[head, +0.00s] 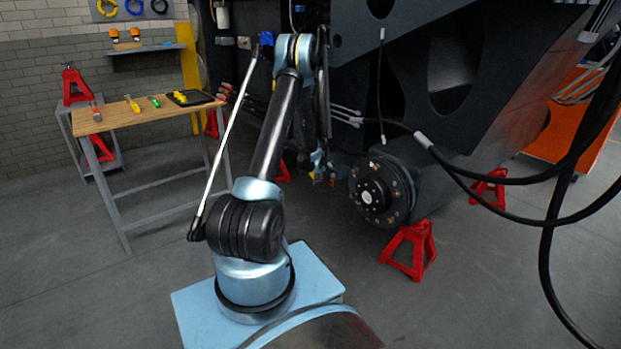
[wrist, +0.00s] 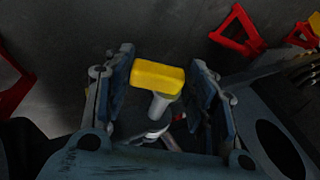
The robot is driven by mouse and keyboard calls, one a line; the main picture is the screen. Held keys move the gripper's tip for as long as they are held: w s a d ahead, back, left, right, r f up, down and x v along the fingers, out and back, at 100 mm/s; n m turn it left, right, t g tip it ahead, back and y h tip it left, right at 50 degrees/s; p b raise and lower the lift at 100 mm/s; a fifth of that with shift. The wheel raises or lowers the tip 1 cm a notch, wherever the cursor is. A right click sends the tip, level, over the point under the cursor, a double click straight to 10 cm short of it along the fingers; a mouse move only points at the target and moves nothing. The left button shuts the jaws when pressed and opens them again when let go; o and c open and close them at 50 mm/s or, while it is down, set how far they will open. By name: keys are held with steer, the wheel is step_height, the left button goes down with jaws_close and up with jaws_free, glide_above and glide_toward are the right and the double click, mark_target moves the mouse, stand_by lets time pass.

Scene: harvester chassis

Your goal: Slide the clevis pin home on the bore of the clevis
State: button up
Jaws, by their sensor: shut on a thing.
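In the wrist view the clevis pin shows as a yellow block-shaped head (wrist: 158,75) with a light grey shaft (wrist: 160,106) below it. My gripper (wrist: 164,82) is shut on the pin, its two blue-grey fingers on either side of the yellow head. Rounded light grey metal (wrist: 152,132) shows just below the shaft; I cannot tell whether it is the clevis or whether the shaft is in a bore. In the head view my gripper (head: 318,170) is small, low beside the dark chassis, and the pin cannot be made out there.
A dark wheel hub (head: 373,193) is right of my gripper, above a red jack stand (head: 410,248). The dark chassis (head: 455,75) rises behind. Black hoses (head: 500,205) hang at the right. A wooden-topped bench (head: 145,114) with tools stands at the left. Grey floor lies open between.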

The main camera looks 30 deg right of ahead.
steer(key=shift+w+d, duration=0.2)
steer(key=shift+d, duration=2.65)
steer(key=o, duration=1.6)
steer(key=shift+o, duration=0.2)
steer(key=shift+s, duration=0.15)
steer(key=v, duration=1.1)
steer(key=shift+a+r, duration=0.2)
steer(key=shift+r, duration=0.15)
